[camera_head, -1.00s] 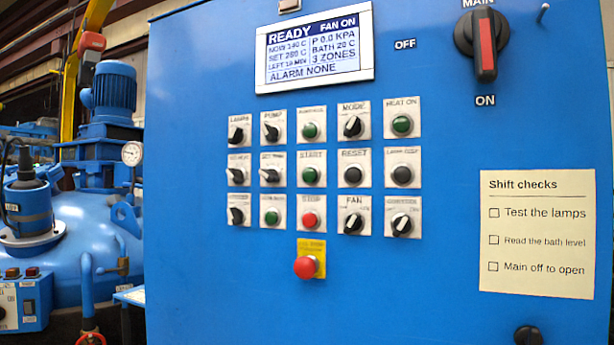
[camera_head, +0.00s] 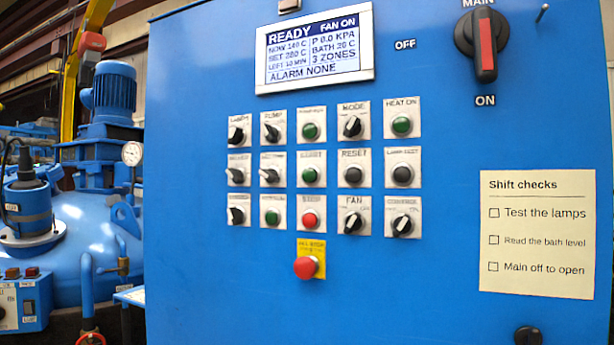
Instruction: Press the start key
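The start key (camera_head: 310,174) is a green round button on a white plate, in the middle row and middle column of keys on the blue control cabinet (camera_head: 440,280). The red stop button (camera_head: 310,219) sits directly below it, and another green button (camera_head: 310,130) sits directly above. The display (camera_head: 314,47) above the keys reads READY, FAN ON, ALARM NONE. My gripper is not in view, and nothing covers the start key.
A red mushroom button (camera_head: 306,267) on a yellow plate sits below the stop button. The main switch (camera_head: 483,45) has its red handle pointing down to ON. A paper note (camera_head: 537,231) is on the right. A blue vessel (camera_head: 90,235) stands left of the cabinet.

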